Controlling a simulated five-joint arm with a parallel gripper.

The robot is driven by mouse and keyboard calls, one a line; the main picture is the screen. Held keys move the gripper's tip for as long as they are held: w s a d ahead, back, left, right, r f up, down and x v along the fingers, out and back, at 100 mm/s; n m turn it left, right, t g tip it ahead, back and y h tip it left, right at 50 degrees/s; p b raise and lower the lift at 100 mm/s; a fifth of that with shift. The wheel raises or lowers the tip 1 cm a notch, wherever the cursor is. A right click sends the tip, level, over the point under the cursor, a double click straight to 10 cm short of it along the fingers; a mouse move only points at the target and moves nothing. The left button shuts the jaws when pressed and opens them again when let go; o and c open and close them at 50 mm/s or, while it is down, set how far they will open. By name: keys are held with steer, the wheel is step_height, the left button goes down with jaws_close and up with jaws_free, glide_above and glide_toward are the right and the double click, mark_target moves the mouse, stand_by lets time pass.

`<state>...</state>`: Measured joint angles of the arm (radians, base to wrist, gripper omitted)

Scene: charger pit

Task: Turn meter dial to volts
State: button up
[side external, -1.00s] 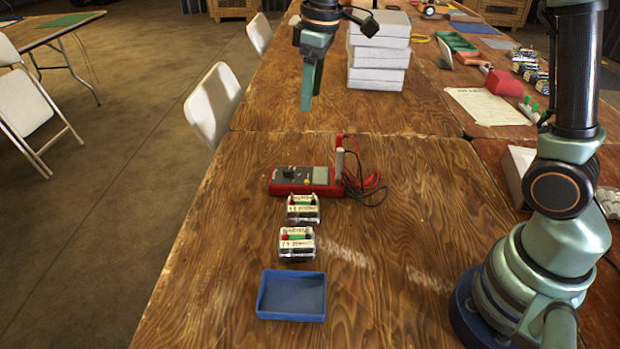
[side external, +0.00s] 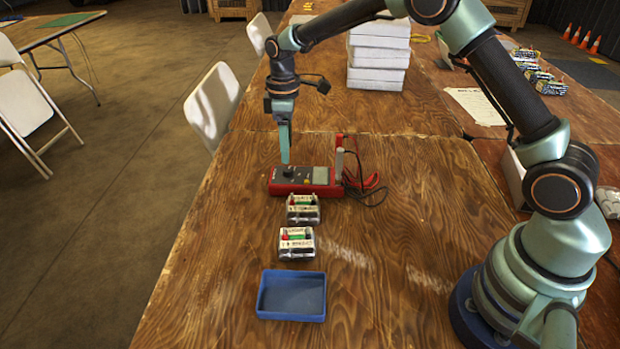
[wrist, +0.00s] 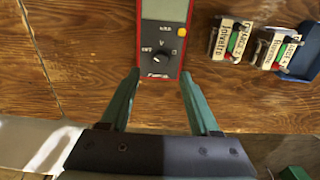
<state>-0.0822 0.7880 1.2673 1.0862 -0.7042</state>
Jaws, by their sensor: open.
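The meter, with a red case and dark face, lies on the wooden table; it shows in the side view (side external: 305,187) and the wrist view (wrist: 164,32). Its black dial (wrist: 161,57) sits at the near end of the face, with small white marks around it; I cannot tell exactly where it points. My gripper (side external: 285,161) points down, just above the dial end of the meter. In the wrist view its two green fingers (wrist: 160,73) are spread and empty, one to each side of the meter's dial end. The dial lies between and slightly beyond the fingertips, apart from both.
Two labelled blocks with red and black terminals (side external: 302,209) (side external: 296,243) stand in front of the meter, then a blue tray (side external: 291,317). Red and black leads (side external: 370,187) lie right of the meter. White boxes (side external: 378,66) are stacked behind.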

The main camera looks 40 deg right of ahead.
mark_target(288, 169)
steer(key=shift+f, duration=2.75)
jaws_close()
